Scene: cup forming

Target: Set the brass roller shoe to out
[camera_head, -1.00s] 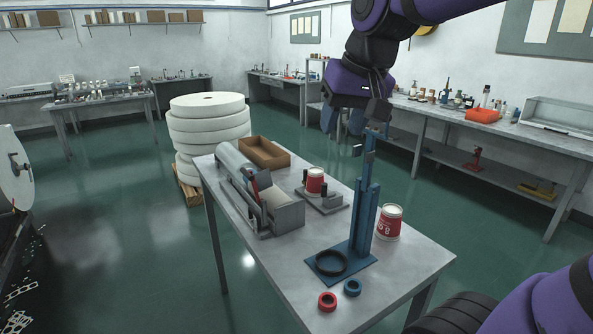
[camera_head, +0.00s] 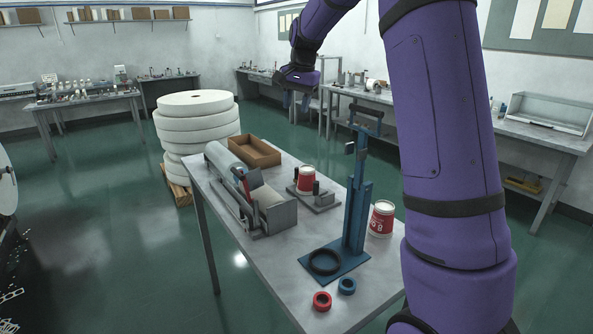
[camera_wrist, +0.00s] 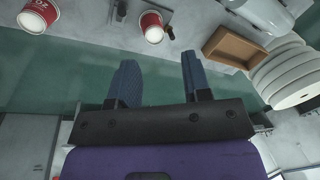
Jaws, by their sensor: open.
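I cannot make out a brass roller shoe or its setting in either view. On the table (camera_head: 300,248) stand a blue upright press (camera_head: 357,215) with a dark ring (camera_head: 324,261) on its base, and a small grey fixture (camera_head: 322,200) holding a red and white cup (camera_head: 307,180). My gripper (camera_head: 296,98) is in the air, beyond and above the table, touching nothing. In the wrist view its two blue fingers (camera_wrist: 158,70) are apart with nothing between them.
A grey machine with a cylinder (camera_head: 226,164) and an open brown box (camera_head: 254,152) stand at the table's far end. A second cup (camera_head: 381,218) stands right of the press. A red ring (camera_head: 322,301) and a blue ring (camera_head: 347,285) lie near the front edge. White rolls (camera_head: 196,128) are stacked behind.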

